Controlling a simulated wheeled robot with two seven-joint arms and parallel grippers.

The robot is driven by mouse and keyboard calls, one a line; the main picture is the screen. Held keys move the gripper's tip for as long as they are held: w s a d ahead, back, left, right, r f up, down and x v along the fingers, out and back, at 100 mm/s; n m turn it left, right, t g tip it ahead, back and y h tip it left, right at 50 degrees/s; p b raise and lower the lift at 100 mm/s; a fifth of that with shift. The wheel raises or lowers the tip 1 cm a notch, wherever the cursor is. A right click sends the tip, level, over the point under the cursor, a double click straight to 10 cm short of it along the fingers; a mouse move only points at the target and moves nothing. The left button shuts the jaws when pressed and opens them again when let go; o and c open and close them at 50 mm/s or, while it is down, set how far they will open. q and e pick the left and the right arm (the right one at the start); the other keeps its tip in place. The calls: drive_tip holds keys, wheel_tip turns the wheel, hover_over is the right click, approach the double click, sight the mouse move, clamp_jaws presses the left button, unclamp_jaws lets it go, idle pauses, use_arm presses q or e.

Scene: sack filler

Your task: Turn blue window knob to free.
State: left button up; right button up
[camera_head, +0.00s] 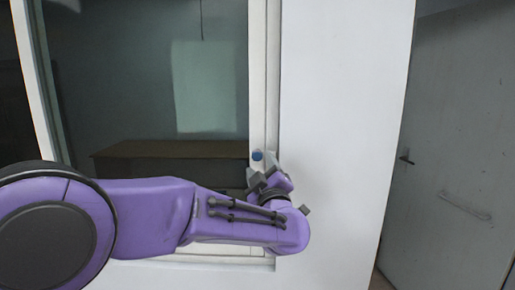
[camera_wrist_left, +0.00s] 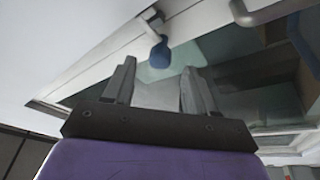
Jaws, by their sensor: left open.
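The blue window knob (camera_head: 257,155) is small and sits on the right side of the white window frame (camera_head: 258,80) in the head view. In the left wrist view the blue knob (camera_wrist_left: 159,56) hangs on a pale stem from the frame, just beyond the fingertips. My left gripper (camera_head: 262,167) is open, close below the knob in the head view. In the left wrist view its two grey fingers (camera_wrist_left: 156,80) stand apart with the knob roughly between their tips. Contact with the knob does not show. My right gripper is not in view.
A white wall (camera_head: 345,110) stands right of the window. A grey door (camera_head: 455,150) with a dark handle is at the far right. Behind the glass is a brown, box-like surface (camera_head: 180,149). A grey curved bar (camera_wrist_left: 270,12) shows at the top of the wrist view.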

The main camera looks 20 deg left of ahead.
sight(257, 156)
use_arm(q)
drive_tip(key=p+x, duration=0.2)
drive_tip(key=x, duration=0.3)
drive_tip(key=shift+r, duration=0.15)
drive_tip(key=shift+w+a, duration=0.2)
drive_tip(key=shift+w, duration=0.1)
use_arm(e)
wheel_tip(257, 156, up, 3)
use_arm(q)
drive_tip(key=c, duration=1.1)
drive_tip(key=shift+o, duration=0.2)
